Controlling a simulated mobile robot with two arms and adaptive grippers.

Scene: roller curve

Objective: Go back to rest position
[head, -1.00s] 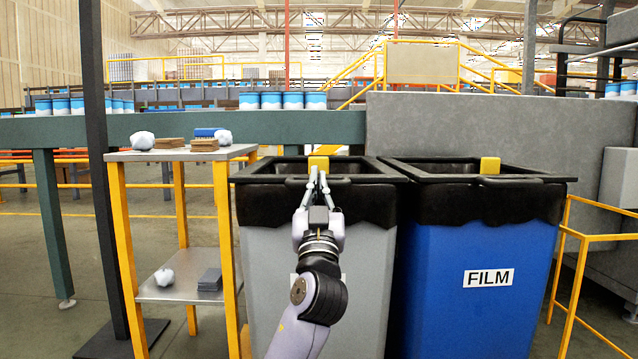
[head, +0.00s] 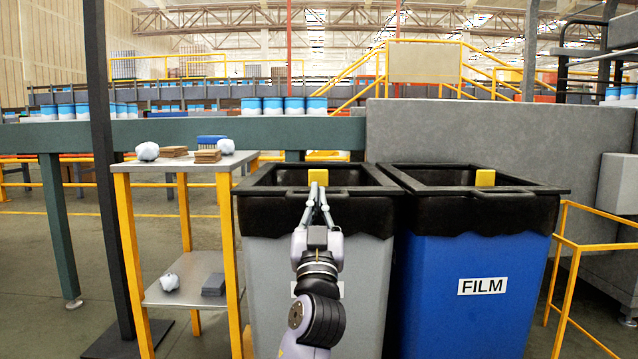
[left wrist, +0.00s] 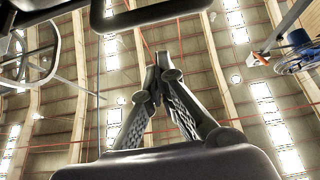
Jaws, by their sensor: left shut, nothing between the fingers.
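My left gripper (head: 318,190) is in front of the grey bin (head: 268,285), at the height of its black rim. Its fingers point up and their tips meet, with nothing between them. In the left wrist view the same gripper (left wrist: 157,62) is shut and empty against the ceiling, with a dark rim-like edge across the top of the picture. I cannot tell whether the gripper touches the bin. My right gripper is not in view.
A blue bin (head: 470,315) labelled FILM stands right of the grey one. A two-level cart (head: 190,290) with yellow legs stands left, holding crumpled white pieces and brown stacks. A dark post (head: 103,180) stands at the cart's left. A yellow railing (head: 575,265) is at right.

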